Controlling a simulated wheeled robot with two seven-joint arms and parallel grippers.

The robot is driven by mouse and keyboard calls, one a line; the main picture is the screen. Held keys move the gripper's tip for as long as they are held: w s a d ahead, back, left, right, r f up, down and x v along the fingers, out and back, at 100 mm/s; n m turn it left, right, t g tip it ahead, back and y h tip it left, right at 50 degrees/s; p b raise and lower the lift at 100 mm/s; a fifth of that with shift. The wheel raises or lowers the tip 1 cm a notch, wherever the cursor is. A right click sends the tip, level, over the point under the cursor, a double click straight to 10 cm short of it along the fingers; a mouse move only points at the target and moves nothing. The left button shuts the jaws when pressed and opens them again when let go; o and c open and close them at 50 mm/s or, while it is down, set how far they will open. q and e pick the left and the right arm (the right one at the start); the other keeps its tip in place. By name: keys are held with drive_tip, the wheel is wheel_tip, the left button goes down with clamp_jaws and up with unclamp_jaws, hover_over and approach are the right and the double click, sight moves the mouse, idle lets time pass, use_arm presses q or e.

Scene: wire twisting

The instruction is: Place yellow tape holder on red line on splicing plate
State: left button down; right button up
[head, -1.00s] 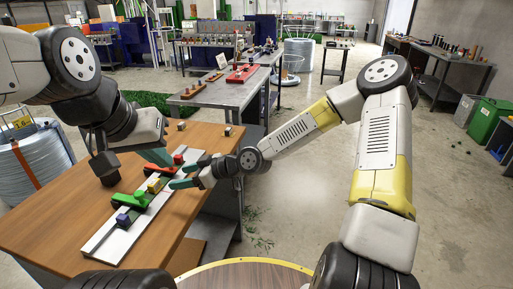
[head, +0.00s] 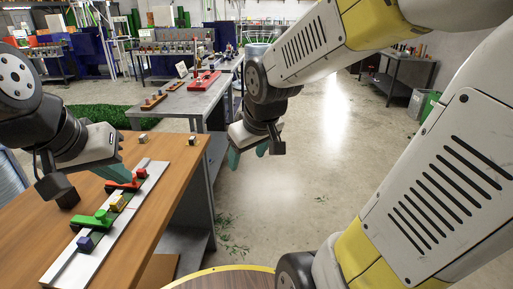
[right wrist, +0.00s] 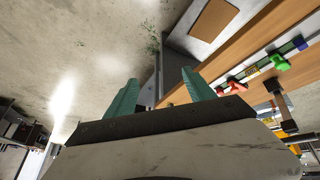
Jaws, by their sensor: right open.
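The yellow tape holder (head: 117,203) is a small yellow block on the long pale splicing plate (head: 75,268); it also shows in the right wrist view (right wrist: 253,71). A short red line (head: 131,206) is faintly visible on the plate beside it, to its right. A red holder (head: 130,185) sits just beyond it and a green holder (head: 92,221) nearer. My left gripper (head: 124,176) has its teal fingers down at the red holder; its grip is unclear. My right gripper (head: 248,156) is open and empty, over the floor right of the table; its teal fingers show in the right wrist view (right wrist: 160,95).
A blue block (head: 85,243) is by the green holder and a red block (head: 142,173) at the plate's far end. Small metallic blocks (head: 193,140) stand at the back of the wooden table (head: 165,215). A grey workbench (head: 210,103) stands behind. The table right of the plate is clear.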

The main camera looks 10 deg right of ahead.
drive_tip(key=s+d+r+m+y, duration=0.1)
drive_tip(key=s+r+m, duration=0.3)
drive_tip(key=s, duration=0.5)
drive_tip(key=shift+d+r+t, duration=0.3)
drive_tip(key=shift+d+r, duration=0.4)
drive_tip(key=shift+r, duration=0.05)
